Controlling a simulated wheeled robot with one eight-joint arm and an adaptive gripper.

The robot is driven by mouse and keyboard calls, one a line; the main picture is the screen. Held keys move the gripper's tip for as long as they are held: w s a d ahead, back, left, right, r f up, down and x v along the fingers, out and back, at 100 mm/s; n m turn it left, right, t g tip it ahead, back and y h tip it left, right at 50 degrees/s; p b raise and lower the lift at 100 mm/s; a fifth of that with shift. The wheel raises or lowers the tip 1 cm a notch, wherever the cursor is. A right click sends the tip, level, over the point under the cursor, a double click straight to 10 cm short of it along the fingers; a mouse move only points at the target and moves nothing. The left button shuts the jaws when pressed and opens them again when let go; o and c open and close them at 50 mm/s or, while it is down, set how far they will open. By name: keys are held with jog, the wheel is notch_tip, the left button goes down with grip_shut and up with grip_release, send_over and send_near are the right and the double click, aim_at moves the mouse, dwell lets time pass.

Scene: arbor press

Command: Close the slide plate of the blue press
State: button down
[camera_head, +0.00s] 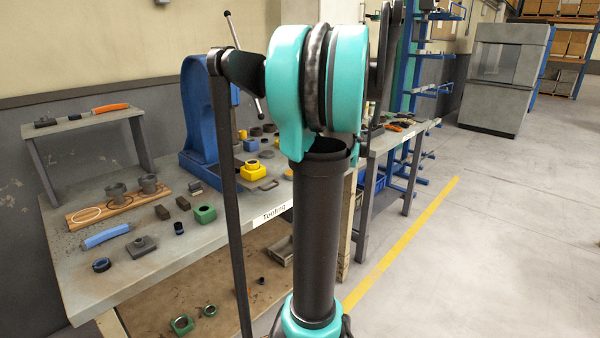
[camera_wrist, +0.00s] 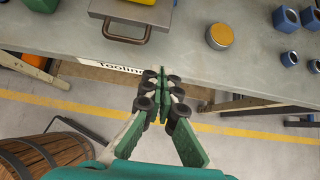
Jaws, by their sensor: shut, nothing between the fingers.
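The blue press (camera_head: 203,115) stands at the back of the workbench in the head view, partly hidden behind my arm. A flat grey slide plate with a dark looped handle (camera_head: 268,184) lies in front of it. In the wrist view the slide plate (camera_wrist: 155,13) is at the top, with its handle (camera_wrist: 125,40) towards the bench's front edge and a yellow block (camera_wrist: 143,2) above it. My gripper (camera_wrist: 157,97) is shut and empty, in line with the bench edge's near side and apart from the handle. The head view does not show the gripper.
The workbench (camera_head: 90,275) carries green, blue and yellow parts and a wooden board (camera_head: 118,203). A yellow round part (camera_wrist: 220,36) and blue parts (camera_wrist: 286,18) lie right of the handle. A wooden barrel (camera_wrist: 45,152) stands lower left. Floor is open right.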

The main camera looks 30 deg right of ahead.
jog(key=x, duration=0.2)
jog(key=w+r+x, duration=0.1)
jog(key=x, duration=0.5)
jog(key=shift+w+a, duration=0.3)
jog(key=shift+a, duration=0.05)
jog(key=shift+w+a+r, duration=0.1)
jog(key=shift+w+a, duration=0.1)
jog(key=shift+w, duration=0.4)
jog(key=w+a, duration=0.1)
jog(key=w, duration=0.3)
jog(key=w+a, duration=0.2)
jog(key=w, duration=0.2)
jog(key=w+a, duration=0.1)
jog(key=w, duration=0.3)
jog(key=shift+a, duration=0.15)
jog(key=shift+w+a, duration=0.1)
jog(key=shift+w, duration=0.15)
jog(key=shift+r, duration=0.1)
